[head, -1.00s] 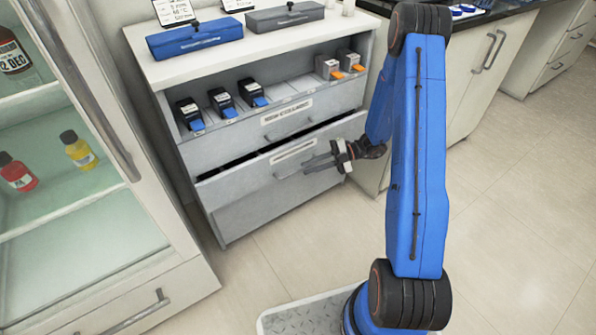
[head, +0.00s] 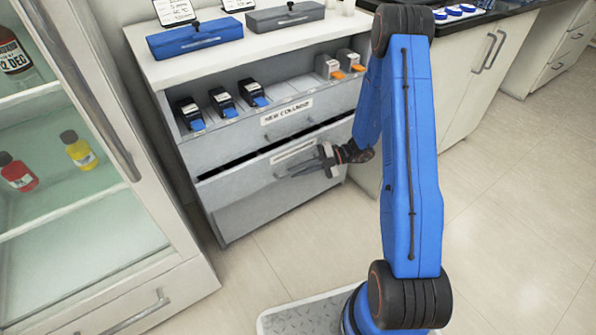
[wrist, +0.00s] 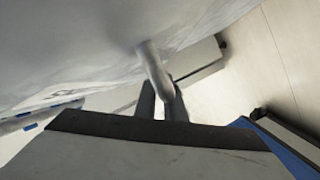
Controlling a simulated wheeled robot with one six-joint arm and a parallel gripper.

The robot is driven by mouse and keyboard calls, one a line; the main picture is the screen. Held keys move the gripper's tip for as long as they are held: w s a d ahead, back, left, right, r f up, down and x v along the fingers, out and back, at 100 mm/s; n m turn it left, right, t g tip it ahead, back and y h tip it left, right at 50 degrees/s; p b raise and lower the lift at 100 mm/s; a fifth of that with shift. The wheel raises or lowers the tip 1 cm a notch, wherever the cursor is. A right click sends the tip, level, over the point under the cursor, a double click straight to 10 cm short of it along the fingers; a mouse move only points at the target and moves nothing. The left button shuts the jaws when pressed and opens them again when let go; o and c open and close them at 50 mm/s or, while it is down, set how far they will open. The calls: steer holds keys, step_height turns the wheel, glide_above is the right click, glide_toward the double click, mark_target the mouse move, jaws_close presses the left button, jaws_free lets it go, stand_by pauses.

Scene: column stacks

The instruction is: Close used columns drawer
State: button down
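The grey lower drawer (head: 235,187) of the white cabinet stands partly out, with a dark gap along its top edge. Its front carries a pale label strip, too small to read, and a bar handle (wrist: 152,66). My gripper (head: 285,174) is in front of the drawer at the handle, its two fingers pointing left toward it. In the wrist view the two slim fingers (wrist: 162,105) are apart, and the handle's end passes across the gap between them. I see no firm grip, and contact is unclear. The drawer's inside is hidden.
Above is a tray drawer labelled as new columns (head: 286,113), holding several cartridges. A blue case (head: 194,40) and a grey case (head: 285,17) lie on the cabinet top. A glass-fronted fridge (head: 95,225) stands at left. The floor (head: 500,230) at right is clear.

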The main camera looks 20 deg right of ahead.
mark_target(299, 161)
steer(key=w, duration=0.2)
steer(key=w+a, duration=0.1)
steer(key=shift+w+a, duration=0.1)
steer(key=shift+w, duration=0.45)
steer(key=c, duration=2.1)
jaws_free()
steer(key=v, duration=1.7)
steer(key=shift+d+r, duration=0.1)
steer(key=shift+d, duration=0.15)
